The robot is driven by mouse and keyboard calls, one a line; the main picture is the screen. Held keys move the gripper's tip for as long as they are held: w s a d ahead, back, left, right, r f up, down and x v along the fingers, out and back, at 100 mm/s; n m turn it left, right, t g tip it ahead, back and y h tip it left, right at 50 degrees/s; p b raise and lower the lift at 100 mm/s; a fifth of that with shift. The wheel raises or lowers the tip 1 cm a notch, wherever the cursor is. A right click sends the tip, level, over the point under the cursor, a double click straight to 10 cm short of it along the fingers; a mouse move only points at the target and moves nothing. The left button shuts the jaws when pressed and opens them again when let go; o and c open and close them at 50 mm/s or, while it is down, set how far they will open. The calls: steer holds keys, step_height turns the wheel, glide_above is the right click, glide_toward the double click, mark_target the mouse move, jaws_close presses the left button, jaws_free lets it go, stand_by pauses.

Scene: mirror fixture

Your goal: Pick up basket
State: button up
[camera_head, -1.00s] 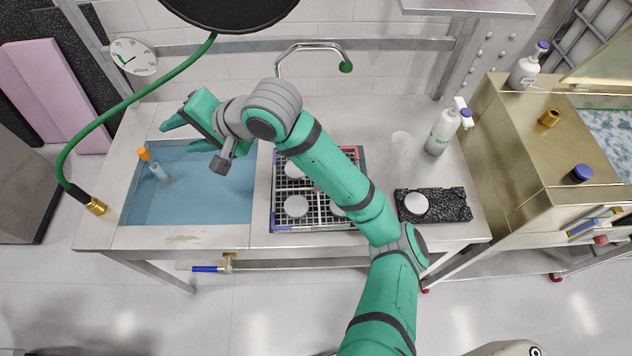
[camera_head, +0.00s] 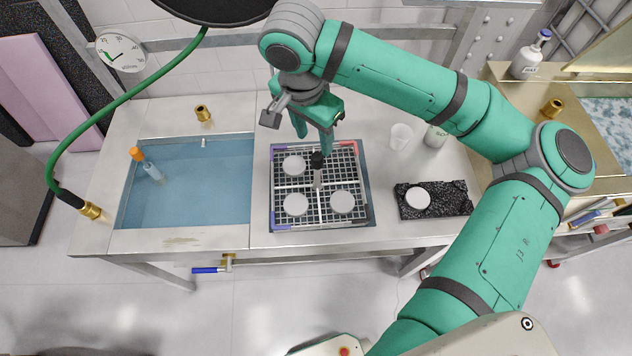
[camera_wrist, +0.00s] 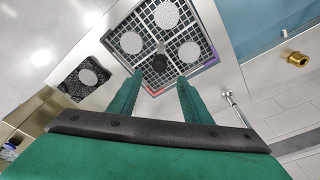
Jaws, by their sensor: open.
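The basket (camera_head: 329,209) is a square wire grid with blue and red corner pieces, set in the counter to the right of the water-filled sink. It holds three white discs and has a dark-topped upright handle (camera_head: 317,170) at its middle. In the wrist view the basket (camera_wrist: 134,65) lies beyond the fingertips, with the round dark handle top (camera_wrist: 160,63) just ahead between them. My gripper (camera_head: 316,145) is open and points down over the back part of the basket, beside the handle. In the wrist view my gripper (camera_wrist: 158,82) has its two green fingers apart with nothing between them.
A blue sink basin (camera_head: 200,195) lies left. A faucet (camera_wrist: 235,108) stands behind the basket. A green hose (camera_head: 112,110) hangs at left.

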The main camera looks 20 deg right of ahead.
mark_target(317, 157)
steer(key=shift+w+d+f, duration=0.1)
steer(key=shift+d+f, duration=0.05)
steer(key=shift+f, duration=1.35)
steer(key=shift+w+d+f, duration=0.1)
steer(key=shift+d+f, duration=0.1)
steer(key=shift+f, duration=1.35)
steer(key=shift+w+d+f, duration=0.1)
steer(key=shift+d+f, duration=0.05)
steer(key=shift+f, duration=1.35)
steer(key=shift+c, duration=0.4)
steer(key=shift+s, duration=0.15)
jaws_close()
